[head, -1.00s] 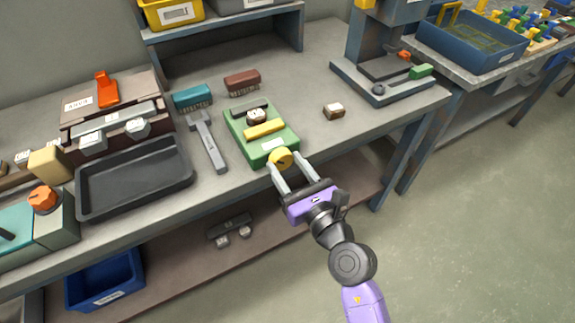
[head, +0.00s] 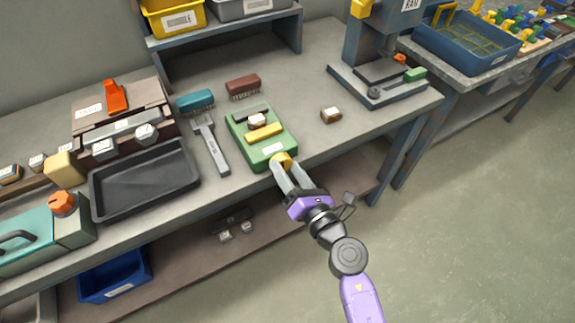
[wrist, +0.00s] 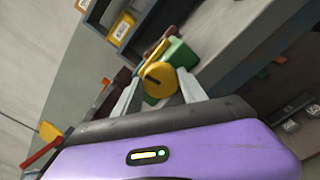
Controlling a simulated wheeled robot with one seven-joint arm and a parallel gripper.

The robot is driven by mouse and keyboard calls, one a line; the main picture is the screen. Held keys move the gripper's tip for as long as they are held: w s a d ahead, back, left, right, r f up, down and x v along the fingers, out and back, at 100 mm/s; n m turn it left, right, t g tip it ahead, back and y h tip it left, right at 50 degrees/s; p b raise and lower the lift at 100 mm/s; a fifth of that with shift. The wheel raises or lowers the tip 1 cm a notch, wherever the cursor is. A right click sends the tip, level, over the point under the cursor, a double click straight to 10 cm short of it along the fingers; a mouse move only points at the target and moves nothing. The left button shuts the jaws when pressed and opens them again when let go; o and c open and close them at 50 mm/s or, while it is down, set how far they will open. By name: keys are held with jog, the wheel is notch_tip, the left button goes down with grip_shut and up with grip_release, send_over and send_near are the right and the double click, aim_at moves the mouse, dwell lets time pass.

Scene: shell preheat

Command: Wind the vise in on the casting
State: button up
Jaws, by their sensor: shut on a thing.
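The green vise (head: 262,138) sits at the front edge of the bench, with a dark jaw bar behind and a yellow jaw bar (head: 265,132) in front. The casting (head: 257,121), a small brown block with a pale top, sits between the two bars; I cannot tell whether the yellow bar touches it. The round yellow knob (head: 282,160) is on the vise's front end, and it also shows in the wrist view (wrist: 160,82) with a dark mark on its face. My gripper (head: 283,166) is shut on this knob, one finger on each side.
Another small brown block (head: 331,115) lies right of the vise. A scraper-like grey tool (head: 211,146), a teal brush (head: 195,102), a maroon brush (head: 243,85) and a black tray (head: 145,180) lie left or behind. A press (head: 375,75) stands at the right.

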jog(key=shift+m, duration=0.5)
jog(key=o, duration=1.4)
jog(key=shift+c, duration=0.2)
jog(key=shift+s+d, duration=0.1)
jog(key=v, duration=0.7)
jog(key=shift+s+d, duration=0.2)
jog(key=shift+s, duration=0.05)
